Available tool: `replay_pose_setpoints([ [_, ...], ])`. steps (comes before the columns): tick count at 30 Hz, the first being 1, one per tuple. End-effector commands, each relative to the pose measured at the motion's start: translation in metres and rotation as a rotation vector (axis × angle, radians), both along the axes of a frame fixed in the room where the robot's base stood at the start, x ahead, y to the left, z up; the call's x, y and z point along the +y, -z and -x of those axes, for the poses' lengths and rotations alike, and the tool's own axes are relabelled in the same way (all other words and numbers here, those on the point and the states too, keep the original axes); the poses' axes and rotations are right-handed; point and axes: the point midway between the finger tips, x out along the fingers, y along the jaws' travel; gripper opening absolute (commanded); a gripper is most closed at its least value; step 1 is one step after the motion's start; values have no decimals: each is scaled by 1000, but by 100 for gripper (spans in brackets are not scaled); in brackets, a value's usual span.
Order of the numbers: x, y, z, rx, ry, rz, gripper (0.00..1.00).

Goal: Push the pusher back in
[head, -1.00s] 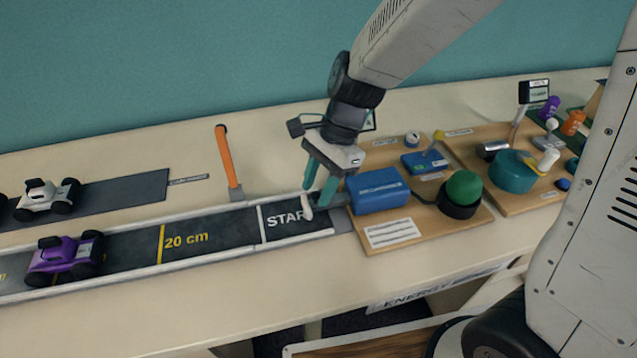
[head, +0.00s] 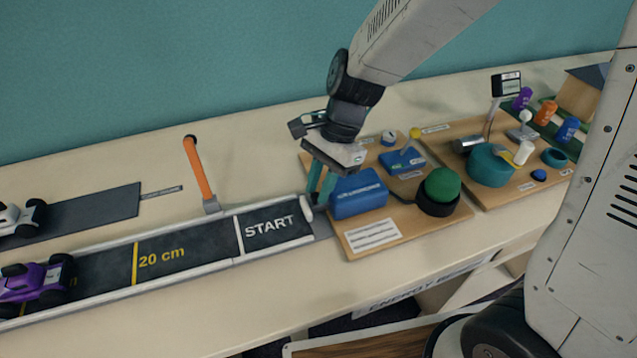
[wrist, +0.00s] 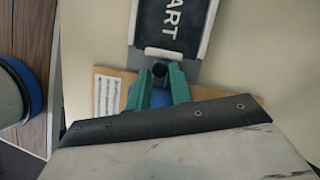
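The fingers hide most of the pusher's rod.
The START track (head: 190,253) runs left, with a purple car (head: 38,280) far along it. An orange lever (head: 199,170) stands behind it. A green dome button (head: 442,186) and a second board with a teal drum (head: 490,164) lie to the right.

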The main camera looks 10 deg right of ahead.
Motion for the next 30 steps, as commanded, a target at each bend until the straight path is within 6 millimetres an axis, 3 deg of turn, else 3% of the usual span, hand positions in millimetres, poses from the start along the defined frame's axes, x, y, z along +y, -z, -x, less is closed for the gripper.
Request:
replay_pose_setpoints([
  [11,0,-2,0,1,0,-1,39],
  [24,-21,-62,-15,-1,4,-1,39],
  [30,-25,-72,-16,2,3,0,39],
])
